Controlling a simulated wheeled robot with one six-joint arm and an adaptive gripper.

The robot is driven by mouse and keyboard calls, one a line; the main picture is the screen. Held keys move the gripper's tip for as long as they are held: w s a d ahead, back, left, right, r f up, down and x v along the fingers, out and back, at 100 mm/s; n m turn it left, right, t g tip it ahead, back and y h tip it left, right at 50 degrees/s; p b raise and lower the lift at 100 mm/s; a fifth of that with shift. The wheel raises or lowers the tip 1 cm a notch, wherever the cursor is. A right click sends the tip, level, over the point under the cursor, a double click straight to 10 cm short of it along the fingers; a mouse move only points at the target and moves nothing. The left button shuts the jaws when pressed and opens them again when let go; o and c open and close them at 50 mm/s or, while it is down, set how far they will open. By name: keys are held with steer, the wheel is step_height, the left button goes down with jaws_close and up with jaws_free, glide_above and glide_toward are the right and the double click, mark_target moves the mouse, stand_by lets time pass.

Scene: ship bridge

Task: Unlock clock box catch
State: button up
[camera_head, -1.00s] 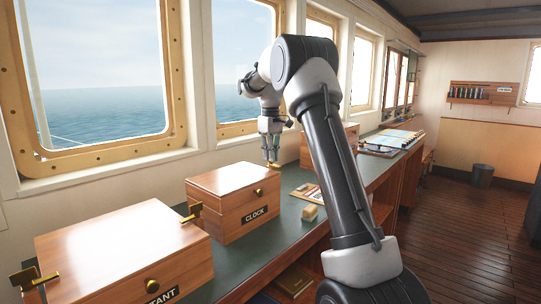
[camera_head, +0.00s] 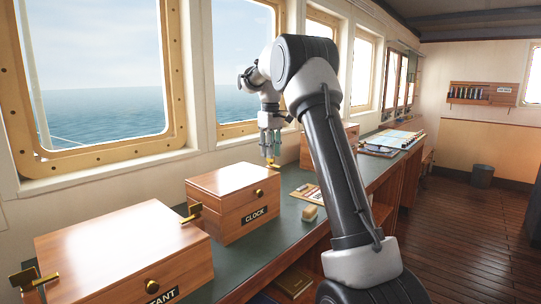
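The clock box (camera_head: 221,214) is a closed wooden box with a CLOCK label and a small brass knob on its front. It stands on the green counter top. One brass catch (camera_head: 194,212) shows at its left end. Another brass piece (camera_head: 273,166) shows at its far right end, just below my gripper (camera_head: 271,157). My gripper points down with its fingertips at or very close to that piece. Whether they touch it is too small to tell.
A larger wooden box (camera_head: 122,240) with a partly visible label ending in TANT stands at the near left. A third wooden box (camera_head: 350,132) is partly hidden behind my arm. A small wooden block (camera_head: 310,213) lies on the green counter (camera_head: 265,238). The window wall runs behind.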

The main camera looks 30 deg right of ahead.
step_height(320, 180, up, 10)
steer(key=shift+r, duration=0.15)
stand_by(0.6)
